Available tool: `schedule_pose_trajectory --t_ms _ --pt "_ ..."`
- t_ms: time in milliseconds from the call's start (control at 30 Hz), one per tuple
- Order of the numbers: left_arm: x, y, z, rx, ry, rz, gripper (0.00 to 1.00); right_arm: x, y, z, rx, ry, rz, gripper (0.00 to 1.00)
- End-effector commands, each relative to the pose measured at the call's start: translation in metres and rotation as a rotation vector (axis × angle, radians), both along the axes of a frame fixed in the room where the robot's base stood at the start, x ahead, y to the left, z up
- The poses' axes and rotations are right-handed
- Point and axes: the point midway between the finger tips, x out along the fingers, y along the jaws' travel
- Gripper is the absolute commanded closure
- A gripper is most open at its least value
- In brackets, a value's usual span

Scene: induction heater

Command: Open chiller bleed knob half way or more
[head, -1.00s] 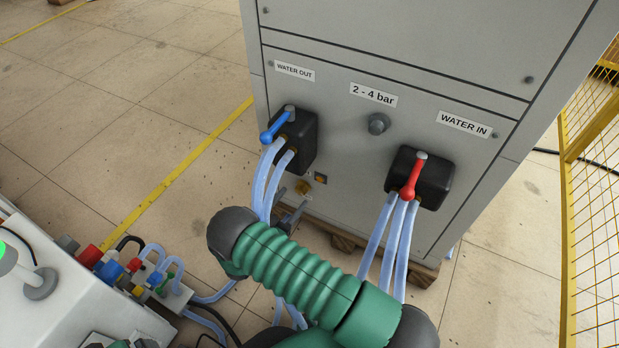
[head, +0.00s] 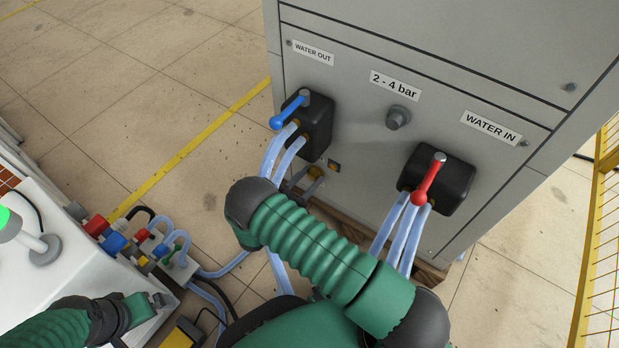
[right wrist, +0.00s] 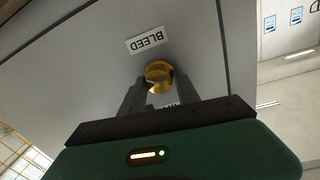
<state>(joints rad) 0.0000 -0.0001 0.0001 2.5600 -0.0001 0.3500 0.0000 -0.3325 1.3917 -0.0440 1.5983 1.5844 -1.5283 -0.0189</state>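The brass bleed knob (right wrist: 158,74) sits below the BLEED label (right wrist: 146,40) on the grey cabinet panel, upside down in the right wrist view. In the head view the brass knob (head: 316,173) shows low on the cabinet, partly covered by my gripper. My right gripper (right wrist: 160,86) has its fingers apart, one on each side of the knob at the tips. I cannot tell whether they touch it. In the head view my right arm hides most of this gripper. My left gripper (head: 158,302) is at lower left, away from the cabinet; its fingers are unclear.
The blue-handled WATER OUT valve (head: 306,120) and its hoses (head: 276,155) are just above my right gripper. The red-handled WATER IN valve (head: 440,180) is to the right. A white machine (head: 60,285) stands at left, and a yellow fence (head: 600,230) at right.

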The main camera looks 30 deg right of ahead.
Motion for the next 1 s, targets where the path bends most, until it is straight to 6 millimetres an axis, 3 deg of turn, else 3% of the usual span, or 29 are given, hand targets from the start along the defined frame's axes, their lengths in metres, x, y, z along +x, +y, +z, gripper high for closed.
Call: schedule_pose_trajectory --t_ms 567,600,733,1000 --pt "0.0001 0.0 0.0075 0.0 0.0 0.0 0.0 0.0004 -0.0017 0.0006 -0.037 0.082 -0.002 1.0" --pt "0.0 0.0 0.0075 0.0 0.0 0.0 0.0 0.0004 -0.0017 0.0006 -0.037 0.082 -0.002 0.59" --pt "0.0 0.0 0.0075 0.0 0.0 0.0 0.0 0.0005 -0.0016 0.0005 -0.037 0.081 -0.002 0.42" --pt "0.0 0.0 0.0075 0.0 0.0 0.0 0.0 0.0003 -0.0009 0.0002 -0.036 0.082 -0.001 0.41"
